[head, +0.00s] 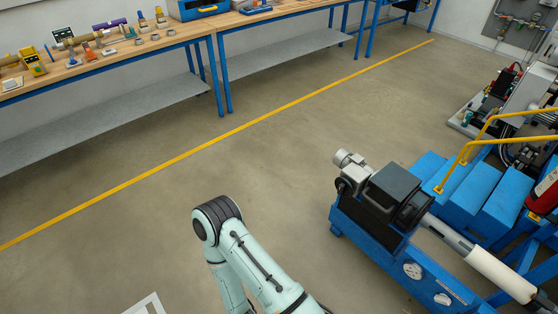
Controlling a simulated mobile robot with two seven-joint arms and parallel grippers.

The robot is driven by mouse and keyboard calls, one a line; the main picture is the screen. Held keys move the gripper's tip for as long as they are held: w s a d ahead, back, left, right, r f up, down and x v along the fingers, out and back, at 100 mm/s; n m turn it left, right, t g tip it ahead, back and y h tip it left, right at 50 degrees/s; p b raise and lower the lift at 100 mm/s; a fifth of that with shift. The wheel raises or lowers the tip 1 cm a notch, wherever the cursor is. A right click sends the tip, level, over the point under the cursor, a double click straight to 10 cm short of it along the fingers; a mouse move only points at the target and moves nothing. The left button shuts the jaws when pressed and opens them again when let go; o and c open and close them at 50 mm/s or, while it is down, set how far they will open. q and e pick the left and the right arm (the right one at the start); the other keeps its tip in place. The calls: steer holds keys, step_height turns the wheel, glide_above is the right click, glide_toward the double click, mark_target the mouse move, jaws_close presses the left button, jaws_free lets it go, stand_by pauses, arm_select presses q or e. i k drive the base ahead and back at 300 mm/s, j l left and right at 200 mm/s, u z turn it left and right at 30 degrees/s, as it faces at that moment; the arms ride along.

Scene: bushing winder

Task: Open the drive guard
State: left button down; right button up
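The blue bushing winder (380,232) stands at the right, with a long roller (497,274) running toward the lower right. Neither of my grippers shows in the head view.
A workbench (100,62) with tools and parts runs along the wall. A yellow floor line (200,146) crosses the open floor between bench and winder. Blue steps (470,190) with yellow handrails (465,150) stand behind the winder. A red cylinder (545,193) is at the right edge.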

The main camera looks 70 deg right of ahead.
mark_target(392, 184)
steer(key=z, duration=2.95)
steer(key=i+z, duration=0.35)
steer(key=i, duration=0.7)
